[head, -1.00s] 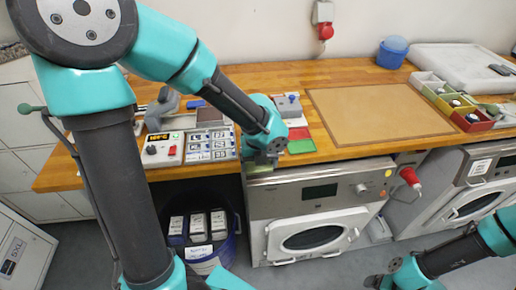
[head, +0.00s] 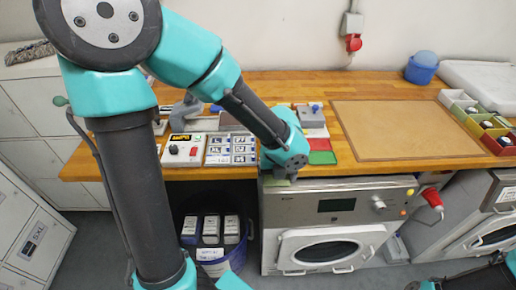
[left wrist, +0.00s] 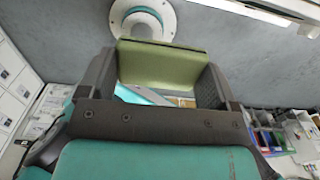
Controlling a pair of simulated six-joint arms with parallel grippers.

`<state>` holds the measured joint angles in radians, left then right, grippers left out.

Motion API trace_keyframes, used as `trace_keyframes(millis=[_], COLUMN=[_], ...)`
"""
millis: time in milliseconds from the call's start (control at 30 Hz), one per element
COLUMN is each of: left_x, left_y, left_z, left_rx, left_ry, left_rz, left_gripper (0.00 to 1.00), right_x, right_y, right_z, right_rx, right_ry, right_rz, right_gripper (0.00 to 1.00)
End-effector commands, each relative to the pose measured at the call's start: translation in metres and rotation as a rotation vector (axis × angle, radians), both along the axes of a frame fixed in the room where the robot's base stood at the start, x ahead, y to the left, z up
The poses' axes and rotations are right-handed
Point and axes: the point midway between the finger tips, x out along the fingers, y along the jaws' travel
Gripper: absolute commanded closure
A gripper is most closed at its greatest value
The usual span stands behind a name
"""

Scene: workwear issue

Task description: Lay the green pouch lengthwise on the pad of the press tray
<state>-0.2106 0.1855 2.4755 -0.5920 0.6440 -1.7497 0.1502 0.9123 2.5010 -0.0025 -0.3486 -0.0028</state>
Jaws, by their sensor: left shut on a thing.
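My left gripper (head: 283,177) hangs at the bench's front edge, above the left part of the grey front-loading machine. In the left wrist view the green pouch (left wrist: 160,65) spans the space between its two dark fingers (left wrist: 158,85), and the gripper is shut on it. In the head view only a small greenish bit shows under the wrist. A grey device with a rounded handle (head: 188,106) stands on the bench to the left; I cannot tell whether it belongs to the press tray. My left arm hides part of that area.
A control box (head: 184,150) and a panel of size labels (head: 231,149) lie left of the gripper. Red and green pads (head: 321,157) lie to its right, beside a large brown board (head: 405,125). Coloured bins (head: 480,125) stand far right. A blue bin (head: 232,245) is below the bench.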

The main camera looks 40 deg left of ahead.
Motion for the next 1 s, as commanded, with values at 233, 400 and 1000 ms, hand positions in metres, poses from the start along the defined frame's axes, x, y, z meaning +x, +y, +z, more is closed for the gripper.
trace_keyframes(millis=[233, 400, 1000], left_x=[0.026, 0.045, 0.060], left_y=[0.044, 0.093, 0.210], left_z=[0.007, 0.014, 0.030], left_rx=[-0.003, -0.004, 0.000], left_ry=[-0.002, -0.003, 0.000], left_rz=[0.011, 0.012, 0.000], left_gripper=[0.39, 0.39, 0.39], right_x=[0.000, 0.000, 0.000], right_y=[0.000, 0.000, 0.000], right_z=[0.000, 0.000, 0.000], right_rx=[0.000, 0.000, 0.000], right_ry=[0.000, 0.000, 0.000], right_rz=[0.000, 0.000, 0.000], right_gripper=[0.22, 0.22, 0.22])
